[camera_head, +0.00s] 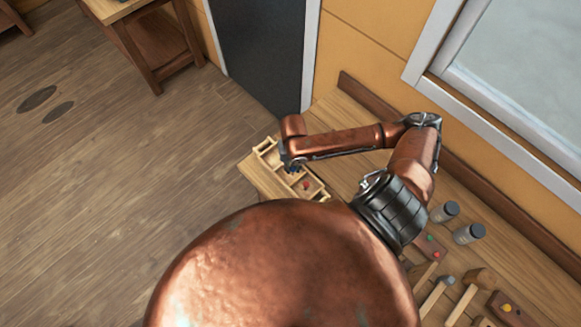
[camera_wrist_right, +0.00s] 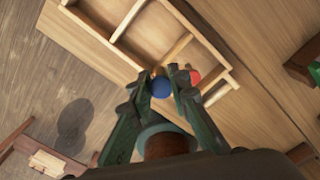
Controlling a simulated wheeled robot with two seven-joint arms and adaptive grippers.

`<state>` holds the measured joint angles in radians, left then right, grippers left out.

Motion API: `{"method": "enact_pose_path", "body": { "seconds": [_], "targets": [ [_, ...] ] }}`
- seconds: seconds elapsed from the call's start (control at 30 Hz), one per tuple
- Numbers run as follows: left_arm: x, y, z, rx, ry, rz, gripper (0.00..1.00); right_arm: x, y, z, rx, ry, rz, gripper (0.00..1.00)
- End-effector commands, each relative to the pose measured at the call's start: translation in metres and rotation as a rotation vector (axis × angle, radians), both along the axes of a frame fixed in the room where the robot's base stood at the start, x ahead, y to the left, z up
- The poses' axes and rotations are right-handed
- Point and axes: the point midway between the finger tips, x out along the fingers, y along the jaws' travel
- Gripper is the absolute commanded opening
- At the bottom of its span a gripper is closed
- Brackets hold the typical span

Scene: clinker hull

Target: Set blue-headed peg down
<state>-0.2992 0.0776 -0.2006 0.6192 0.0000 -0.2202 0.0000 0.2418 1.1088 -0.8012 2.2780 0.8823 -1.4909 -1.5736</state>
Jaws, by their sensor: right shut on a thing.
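The blue-headed peg (camera_wrist_right: 161,87) is between the fingers of my right gripper (camera_wrist_right: 158,84), which is shut on it. In the right wrist view its round blue head shows and its shaft is hidden. The gripper is over a light wooden compartment tray (camera_wrist_right: 134,45), near one of the dividers. In the head view the right gripper (camera_head: 292,164) is small and dark over the tray (camera_head: 313,187), and the peg cannot be made out. Whether the peg touches the tray I cannot tell. My left gripper is not in view.
A red-headed peg (camera_head: 306,184) sits in a tray compartment close to the gripper. On the bench (camera_head: 346,120) stand two grey-lidded jars (camera_head: 444,212) (camera_head: 468,233). Mallets (camera_head: 470,292) and blocks with coloured pegs (camera_head: 430,247) lie nearer. The tray is at the bench's end, by open floor.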

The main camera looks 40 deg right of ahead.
Motion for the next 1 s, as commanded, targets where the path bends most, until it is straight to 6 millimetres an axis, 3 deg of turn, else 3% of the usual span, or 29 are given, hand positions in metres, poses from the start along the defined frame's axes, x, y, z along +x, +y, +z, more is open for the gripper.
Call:
{"method": "enact_pose_path", "body": {
  "seconds": [0.1,0.23,0.43,0.6,1.0],
  "targets": [
    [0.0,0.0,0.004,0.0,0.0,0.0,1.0,0.015,-0.006,-0.023,0.002,0.006,-0.003,0.08],
    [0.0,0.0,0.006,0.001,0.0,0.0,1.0,0.027,-0.011,-0.038,0.0,0.004,-0.001,0.08],
    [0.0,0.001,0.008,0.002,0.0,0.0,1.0,0.036,-0.015,-0.052,0.0,0.004,0.0,0.08],
    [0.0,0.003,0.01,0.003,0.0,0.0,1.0,0.035,-0.015,-0.076,0.0,0.007,0.0,0.08],
    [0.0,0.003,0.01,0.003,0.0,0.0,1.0,0.036,-0.016,-0.084,0.0,0.004,0.002,0.08]
  ]
}}
